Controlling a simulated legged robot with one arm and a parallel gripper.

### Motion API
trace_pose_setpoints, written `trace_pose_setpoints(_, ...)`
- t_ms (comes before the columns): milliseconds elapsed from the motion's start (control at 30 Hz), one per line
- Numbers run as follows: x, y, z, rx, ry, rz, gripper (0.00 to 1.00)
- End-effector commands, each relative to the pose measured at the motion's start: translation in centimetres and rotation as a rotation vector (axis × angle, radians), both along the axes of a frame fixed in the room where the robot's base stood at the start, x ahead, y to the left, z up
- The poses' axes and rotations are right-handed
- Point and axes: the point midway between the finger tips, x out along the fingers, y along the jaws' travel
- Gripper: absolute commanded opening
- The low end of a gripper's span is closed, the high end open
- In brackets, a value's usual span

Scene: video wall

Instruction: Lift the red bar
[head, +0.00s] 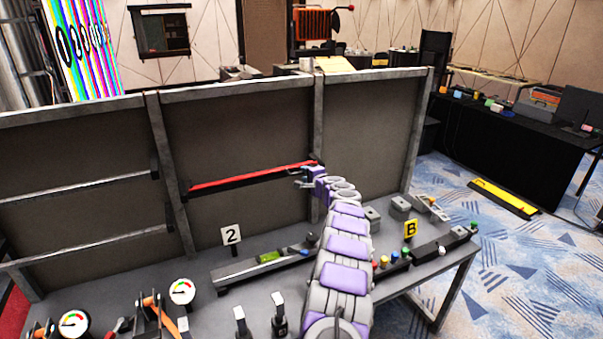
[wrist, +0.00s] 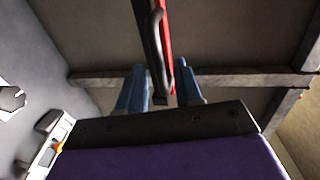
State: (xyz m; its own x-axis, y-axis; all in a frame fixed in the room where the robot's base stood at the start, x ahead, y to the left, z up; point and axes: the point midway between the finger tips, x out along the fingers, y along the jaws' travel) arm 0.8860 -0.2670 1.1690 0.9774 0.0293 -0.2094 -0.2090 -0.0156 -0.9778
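The red bar (head: 245,178) runs almost level across the middle panel of the upright frame, with a black strip along its underside. My gripper (head: 305,177) is at the bar's right end, close to the frame's post. In the wrist view, the red bar (wrist: 166,40) and its black fitting come down from the top. My two blue fingers (wrist: 160,90) stand apart, with the bar's end in the gap between and beyond them. I see space on both sides and cannot tell any contact.
The grey bench (head: 205,261) below carries gauges, levers, buttons and signs marked 2 (head: 231,235) and B (head: 410,229). A black-covered table (head: 510,135) stands at the right.

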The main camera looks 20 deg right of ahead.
Motion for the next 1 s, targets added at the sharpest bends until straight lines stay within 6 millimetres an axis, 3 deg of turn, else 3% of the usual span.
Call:
trace_pose_setpoints(500,3.4,0.3,-0.6,-0.004,0.000,0.001,0.35)
trace_pose_setpoints(967,3.8,0.3,-1.0,0.005,0.000,0.003,0.35)
trace_pose_setpoints(1000,3.8,0.3,-1.0,0.005,0.000,0.003,0.31)
